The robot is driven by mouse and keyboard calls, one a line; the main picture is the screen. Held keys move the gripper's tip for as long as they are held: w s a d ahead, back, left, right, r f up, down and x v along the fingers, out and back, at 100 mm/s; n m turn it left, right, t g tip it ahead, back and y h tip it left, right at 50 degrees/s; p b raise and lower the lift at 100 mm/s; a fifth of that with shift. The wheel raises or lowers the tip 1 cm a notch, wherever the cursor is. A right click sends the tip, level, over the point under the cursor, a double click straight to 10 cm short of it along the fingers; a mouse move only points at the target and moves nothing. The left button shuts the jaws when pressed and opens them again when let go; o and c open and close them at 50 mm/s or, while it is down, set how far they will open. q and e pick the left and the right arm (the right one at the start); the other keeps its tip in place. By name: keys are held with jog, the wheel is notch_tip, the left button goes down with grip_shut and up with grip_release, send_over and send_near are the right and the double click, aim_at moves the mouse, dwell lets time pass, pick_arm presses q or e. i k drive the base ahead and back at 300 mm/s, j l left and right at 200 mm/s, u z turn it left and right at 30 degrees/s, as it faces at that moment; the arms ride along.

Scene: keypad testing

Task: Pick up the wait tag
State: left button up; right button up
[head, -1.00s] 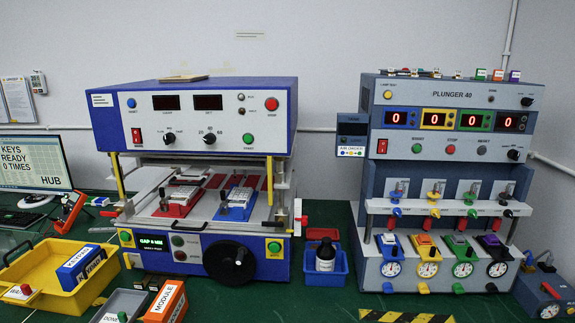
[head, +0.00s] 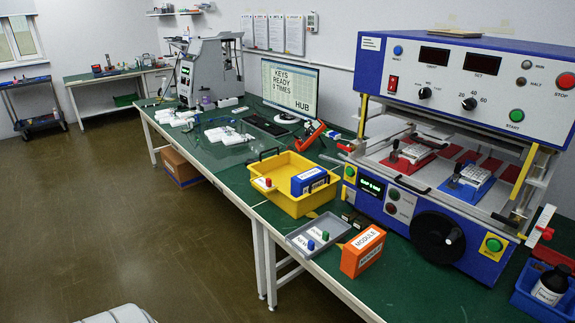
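A small white tag with a red knob (head: 265,183) lies at the left end of the yellow bin (head: 297,207). Its lettering is too small to read, so I cannot tell whether it is the wait tag. A grey tray (head: 299,246) in front of the bin holds small white tags with a blue knob (head: 325,235) and a green knob (head: 311,245); their words are not clearly legible. Neither of my grippers shows in the head view.
A blue box (head: 309,181) sits in the yellow bin. An orange module box (head: 362,252) stands right of the grey tray. The big press machine (head: 462,130) fills the right. A monitor (head: 290,87) stands behind. Open floor (head: 130,215) lies at left.

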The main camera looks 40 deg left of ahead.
aim_at(266, 184)
jog(key=u, duration=1.6)
jog(key=i+j+z, duration=0.15)
jog(key=i+j, duration=0.25)
jog(key=i, duration=0.1)
